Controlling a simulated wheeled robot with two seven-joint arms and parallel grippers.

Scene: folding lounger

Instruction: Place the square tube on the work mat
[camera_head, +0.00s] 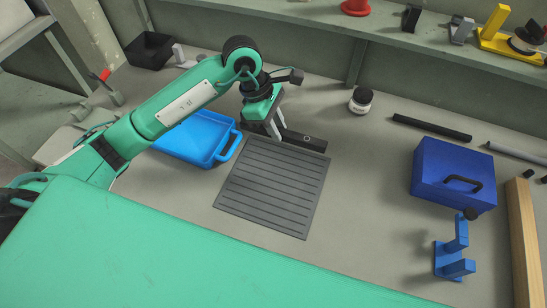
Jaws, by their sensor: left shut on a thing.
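The square tube (306,143) is a dark bar with a small round mark on its side, seen at the far edge of the work mat. The work mat (270,188) is a dark grey ribbed square lying flat on the table. My left gripper (274,130) points down and is shut on the tube, towards the tube's left part. The fingers hide some of the tube there. I cannot tell whether the tube touches the table or hangs just above it. My right gripper is not in view.
A blue tray (197,139) lies left of the mat. A white jar (361,100), a black bar (432,127), a blue box (454,175) and a blue bracket (453,250) stand to the right. A wooden beam (523,240) lies at far right. The mat's surface is clear.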

